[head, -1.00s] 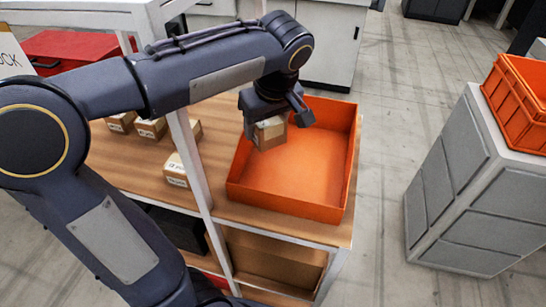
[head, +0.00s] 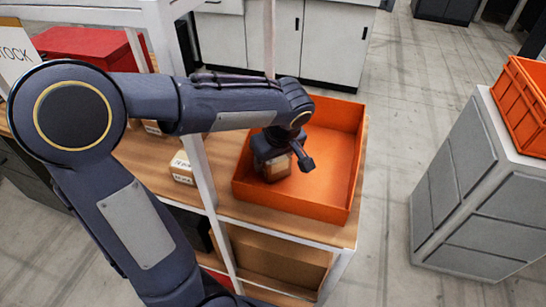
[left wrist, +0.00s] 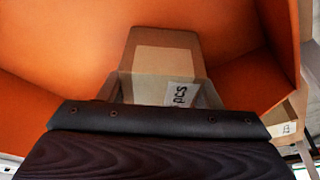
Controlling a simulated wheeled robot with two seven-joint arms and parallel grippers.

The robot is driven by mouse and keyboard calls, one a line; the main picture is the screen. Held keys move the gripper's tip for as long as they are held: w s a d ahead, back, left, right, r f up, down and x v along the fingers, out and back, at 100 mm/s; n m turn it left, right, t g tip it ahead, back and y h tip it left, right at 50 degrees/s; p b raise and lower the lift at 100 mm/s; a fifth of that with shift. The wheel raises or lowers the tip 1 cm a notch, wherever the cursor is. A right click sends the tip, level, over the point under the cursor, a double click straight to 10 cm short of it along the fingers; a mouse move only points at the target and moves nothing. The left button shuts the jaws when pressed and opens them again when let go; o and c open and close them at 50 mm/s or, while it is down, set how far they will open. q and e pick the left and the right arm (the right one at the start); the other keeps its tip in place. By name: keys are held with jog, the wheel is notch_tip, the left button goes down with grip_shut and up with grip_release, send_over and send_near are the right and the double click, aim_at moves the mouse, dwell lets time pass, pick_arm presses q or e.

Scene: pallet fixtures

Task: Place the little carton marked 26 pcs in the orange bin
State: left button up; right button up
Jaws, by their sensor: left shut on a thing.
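The orange bin (head: 325,180) stands on the wooden shelf top, open upward. My left gripper (head: 278,168) is inside the bin's outline, over its left part, pointing down. It is shut on a little brown carton (head: 275,172), which is low in the bin; whether it touches the floor I cannot tell. In the left wrist view the carton (left wrist: 165,70) sits between the jaws, with a white label ending in "pcs"; the number is hidden. The bin's orange walls (left wrist: 60,40) surround it there. My right gripper is not in view.
Another small carton (head: 182,168) with a white label stands on the shelf left of the bin, with more behind my arm. A white post (head: 203,185) rises at the shelf's front. A grey cabinet (head: 465,190) with an orange crate (head: 525,105) stands at right. The bin's right half is empty.

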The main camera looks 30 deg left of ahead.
pick_arm(q)
jog(key=shift+f, duration=0.15)
jog(key=o, duration=1.1)
jog(key=shift+c, duration=0.2)
jog(key=shift+r, duration=0.35)
jog(key=v, duration=1.1)
jog(key=shift+d+r, duration=0.2)
jog(key=shift+r, duration=0.15)
